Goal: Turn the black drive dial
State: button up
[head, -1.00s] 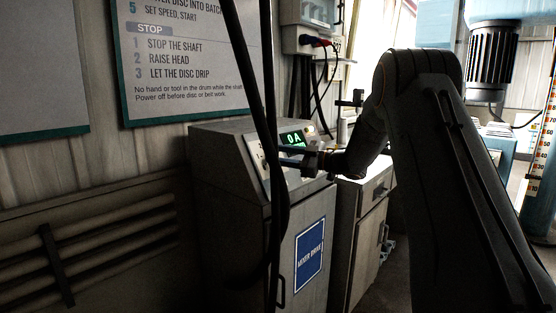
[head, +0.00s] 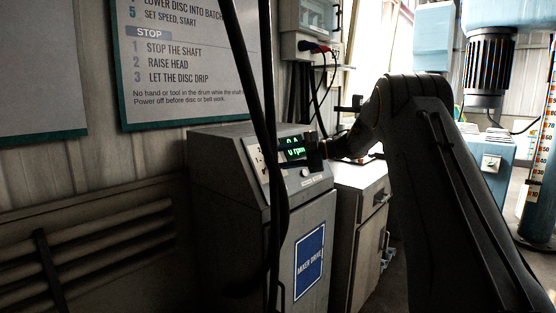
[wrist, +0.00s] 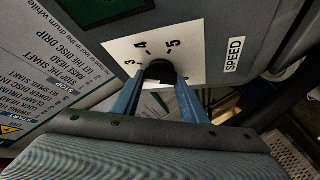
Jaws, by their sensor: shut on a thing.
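The black drive dial (wrist: 160,68) is in the wrist view, on a white scale plate (wrist: 190,53) with the numbers 3, 4 and 5 showing around it and the word SPEED at the right. My gripper (wrist: 160,84) has its two blue fingers on either side of the dial, shut on it. In the head view my gripper (head: 314,154) is at the upper right of the mixer drive cabinet's sloped panel. The dial is hidden there behind my gripper.
The mixer drive cabinet (head: 240,220) has a green display (head: 294,151) reading 0 rpm, and a pale round button (head: 305,172) below it. Dark cables (head: 262,110) hang in front. A side cabinet (head: 358,215) stands to the right, with a wall board (head: 190,60) behind.

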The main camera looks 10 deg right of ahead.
dwell(0.3)
jog(key=o, duration=1)
jog(key=shift+a, duration=0.1)
jog(key=shift+o, duration=0.2)
jog(key=v, duration=0.7)
jog(key=shift+d+b, duration=0.35)
jog(key=shift+b, duration=0.1)
jog(key=shift+s+r, duration=0.15)
